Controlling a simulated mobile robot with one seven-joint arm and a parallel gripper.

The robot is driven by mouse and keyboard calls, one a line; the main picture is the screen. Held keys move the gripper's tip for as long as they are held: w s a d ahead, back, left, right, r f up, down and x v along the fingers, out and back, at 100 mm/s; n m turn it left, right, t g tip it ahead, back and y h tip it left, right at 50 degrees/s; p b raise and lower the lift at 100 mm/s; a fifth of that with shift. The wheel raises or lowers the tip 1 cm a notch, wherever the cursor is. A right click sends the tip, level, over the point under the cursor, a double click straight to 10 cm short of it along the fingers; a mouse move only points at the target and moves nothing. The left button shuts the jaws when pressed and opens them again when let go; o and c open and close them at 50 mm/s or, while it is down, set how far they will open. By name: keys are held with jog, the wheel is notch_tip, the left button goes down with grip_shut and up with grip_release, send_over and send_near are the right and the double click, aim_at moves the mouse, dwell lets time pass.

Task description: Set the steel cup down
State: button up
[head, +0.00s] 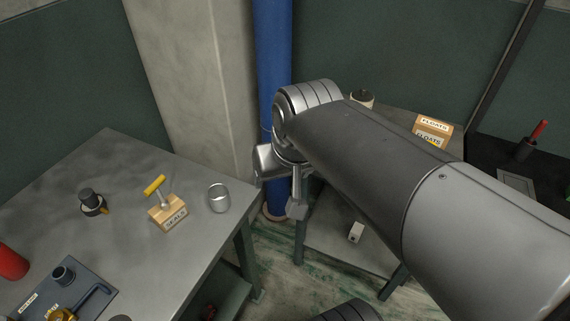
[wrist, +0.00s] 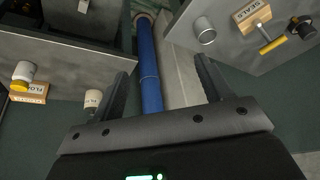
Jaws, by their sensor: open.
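The steel cup (head: 219,198) stands on the left grey table near its right edge, just right of the seals box. It also shows in the wrist view (wrist: 204,31), at the upper right on the same table. My gripper (head: 297,207) is to the right of the cup, past the table's edge and clear of it. In the wrist view my gripper (wrist: 166,70) has its two fingers wide apart, with nothing held between them; the blue pipe shows in the gap.
The left table (head: 130,160) also holds a wooden seals box (head: 169,213) with a yellow-handled tool, a dark knob-like part (head: 91,202) and a red cylinder (head: 11,262). A blue pipe (head: 272,60) rises behind my arm. The floats box (head: 434,127) stands on the right table.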

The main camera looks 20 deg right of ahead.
jog(key=shift+s+d+f+t, duration=0.1)
jog(key=shift+s+d+t, duration=0.2)
jog(key=shift+s, duration=0.6)
jog(key=shift+s+d+t, duration=0.1)
jog(key=shift+s+d, duration=0.25)
jog(key=shift+s, duration=0.5)
